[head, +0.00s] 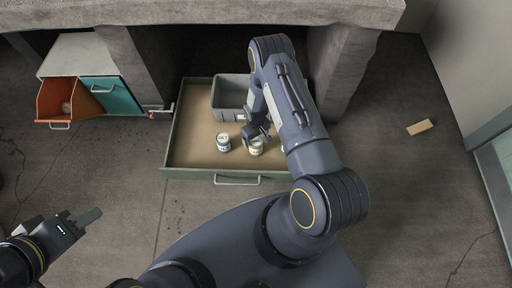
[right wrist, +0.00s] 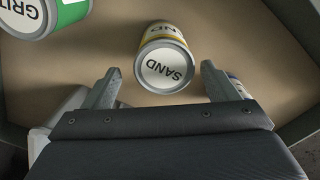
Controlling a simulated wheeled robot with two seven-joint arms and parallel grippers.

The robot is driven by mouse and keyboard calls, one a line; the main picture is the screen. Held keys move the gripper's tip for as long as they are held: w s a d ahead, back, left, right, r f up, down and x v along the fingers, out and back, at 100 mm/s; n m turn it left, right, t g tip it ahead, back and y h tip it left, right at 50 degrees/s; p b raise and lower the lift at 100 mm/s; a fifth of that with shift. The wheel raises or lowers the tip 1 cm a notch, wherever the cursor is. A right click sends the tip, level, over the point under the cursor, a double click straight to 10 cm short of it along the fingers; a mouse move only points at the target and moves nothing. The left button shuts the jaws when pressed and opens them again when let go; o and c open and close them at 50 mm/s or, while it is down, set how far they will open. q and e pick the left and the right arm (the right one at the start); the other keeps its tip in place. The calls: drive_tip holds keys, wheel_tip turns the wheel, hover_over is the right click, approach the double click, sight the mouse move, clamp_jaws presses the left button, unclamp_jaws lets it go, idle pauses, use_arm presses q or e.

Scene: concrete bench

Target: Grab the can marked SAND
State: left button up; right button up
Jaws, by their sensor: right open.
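The can marked SAND (right wrist: 165,68) has a white lid and a yellow band and stands in the open drawer (head: 195,160). In the head view a yellowish can (head: 256,149), apparently the same one, stands just under my right gripper (head: 259,133). In the right wrist view my right gripper (right wrist: 160,72) is open and empty, with the SAND can ahead of and between its fingertips. A green can marked GRIT (right wrist: 35,14) is at the upper left there. My left gripper (head: 84,221) is far from the drawer, at the lower left; its jaw opening is unclear.
Another can (head: 223,142) stands to the left in the drawer, and one (head: 284,149) is mostly hidden by my right arm. A grey bin (head: 228,92) sits at the drawer's back. An orange open drawer (head: 58,108) is at the left. A small block (head: 419,127) lies on the floor.

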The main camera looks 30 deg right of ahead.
drive_tip(key=f+b, duration=0.1)
drive_tip(key=f, duration=0.3)
drive_tip(key=shift+s+a+b, duration=0.2)
drive_tip(key=shift+s+b, duration=0.2)
drive_tip(key=shift+f, duration=0.45)
drive_tip(key=shift+r, duration=0.1)
drive_tip(key=shift+c, duration=0.3)
drive_tip(key=c, duration=1.2)
drive_tip(key=shift+w, duration=0.1)
drive_tip(key=shift+c, duration=0.5)
drive_tip(key=shift+r, duration=0.15)
